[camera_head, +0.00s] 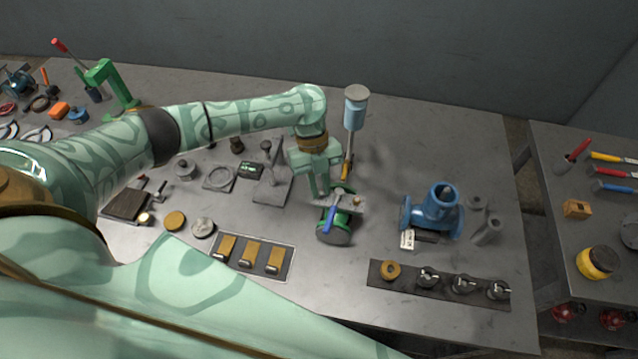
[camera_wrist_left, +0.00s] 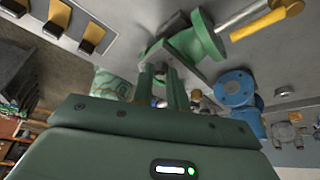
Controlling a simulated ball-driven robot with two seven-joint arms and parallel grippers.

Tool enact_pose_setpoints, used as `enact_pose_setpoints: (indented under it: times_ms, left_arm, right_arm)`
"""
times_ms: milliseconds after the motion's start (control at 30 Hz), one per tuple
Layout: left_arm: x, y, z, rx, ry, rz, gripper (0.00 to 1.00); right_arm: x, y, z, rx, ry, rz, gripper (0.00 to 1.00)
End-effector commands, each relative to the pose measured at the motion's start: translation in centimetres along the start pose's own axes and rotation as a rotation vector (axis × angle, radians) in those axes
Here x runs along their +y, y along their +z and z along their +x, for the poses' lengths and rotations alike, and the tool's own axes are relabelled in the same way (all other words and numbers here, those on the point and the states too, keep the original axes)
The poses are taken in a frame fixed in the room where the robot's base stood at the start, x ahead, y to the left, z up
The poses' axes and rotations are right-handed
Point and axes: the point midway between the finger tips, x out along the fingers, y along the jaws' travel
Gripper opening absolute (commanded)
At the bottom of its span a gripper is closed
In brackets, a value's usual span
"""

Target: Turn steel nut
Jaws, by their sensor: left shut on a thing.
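My left gripper (camera_head: 324,197) points down over a green flanged body (camera_head: 334,236) near the middle of the bench. Its fingers are shut, close together, on a small piece at the top of the green body. In the left wrist view the fingers (camera_wrist_left: 164,88) close around a small grey piece (camera_wrist_left: 160,70), which looks like the steel nut; the fingers hide most of it. The green body also shows in the left wrist view (camera_wrist_left: 197,40), just beyond the fingertips. A blue-handled tool (camera_head: 329,218) lies against the green body. My right gripper is not in view.
A blue flanged fitting (camera_head: 438,212) stands right of the gripper. A dark strip (camera_head: 408,280) with a brass ring and several steel pieces lies in front. A tray (camera_head: 288,263) with brass blocks is front left. A grey stand (camera_head: 270,188) is close left.

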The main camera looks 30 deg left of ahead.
Motion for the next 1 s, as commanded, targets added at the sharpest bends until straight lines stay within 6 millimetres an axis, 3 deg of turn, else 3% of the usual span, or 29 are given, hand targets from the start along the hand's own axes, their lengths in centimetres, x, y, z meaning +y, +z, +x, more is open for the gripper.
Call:
enact_pose_setpoints:
  times_ms: [733,767,833,1000]
  left_arm:
    - [-0.15,0.05,-0.14,-0.002,0.031,0.081,0.00]
    - [-0.15,0.05,-0.14,-0.002,0.031,0.081,0.21]
    - [-0.15,0.05,-0.13,-0.002,0.032,0.081,0.37]
    - [-0.11,0.03,-0.08,-0.002,0.032,0.081,0.37]
  right_arm:
    - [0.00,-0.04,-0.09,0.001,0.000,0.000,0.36]
    - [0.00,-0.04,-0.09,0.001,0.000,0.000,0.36]
    - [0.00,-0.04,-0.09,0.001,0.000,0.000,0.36]
    - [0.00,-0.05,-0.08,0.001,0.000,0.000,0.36]
